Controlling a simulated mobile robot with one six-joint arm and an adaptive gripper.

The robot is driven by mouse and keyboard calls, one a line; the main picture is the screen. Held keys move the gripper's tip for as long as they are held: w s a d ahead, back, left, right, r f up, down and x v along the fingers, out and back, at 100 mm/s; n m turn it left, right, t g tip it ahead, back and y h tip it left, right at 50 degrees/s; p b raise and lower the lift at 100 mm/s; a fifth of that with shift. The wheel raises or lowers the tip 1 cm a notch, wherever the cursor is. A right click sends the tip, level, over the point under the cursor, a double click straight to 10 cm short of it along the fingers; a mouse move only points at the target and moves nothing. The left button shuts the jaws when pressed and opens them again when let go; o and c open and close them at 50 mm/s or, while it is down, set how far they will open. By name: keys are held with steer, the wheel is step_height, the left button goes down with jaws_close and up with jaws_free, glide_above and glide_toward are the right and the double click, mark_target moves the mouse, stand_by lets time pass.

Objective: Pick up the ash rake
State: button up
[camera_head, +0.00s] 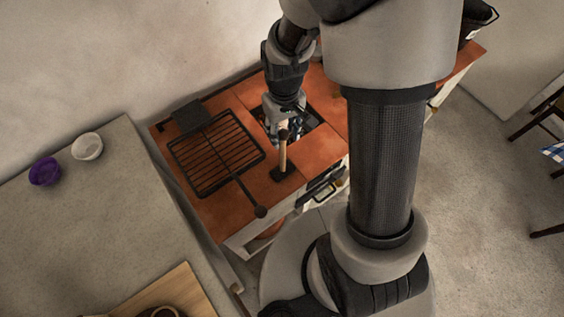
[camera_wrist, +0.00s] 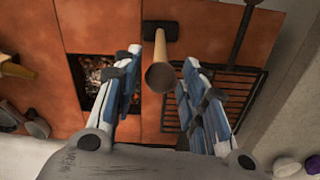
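The ash rake (camera_head: 282,158) has a pale wooden handle and a small dark flat head. It stands about upright, with its head (camera_head: 284,173) on the orange-tiled hearth top. In the wrist view the rake's round handle end (camera_wrist: 161,77) points toward the camera, between my fingers. My gripper (camera_head: 284,124) is above the hearth at the top of the handle. In the wrist view my gripper (camera_wrist: 163,62) is open, with a finger on each side of the handle and visible gaps. The fingers partly hide the handle top in the head view.
A black grill grate (camera_head: 210,160) with a long handle lies left of the rake. A square opening with ash (camera_wrist: 98,73) is beside it. A dark bucket (camera_head: 478,20) is at top right.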

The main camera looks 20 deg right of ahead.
mark_target(283, 145)
step_height(283, 145, down, 7)
steer(key=shift+r+b, duration=0.1)
steer(key=shift+b, duration=1.1)
jaws_close()
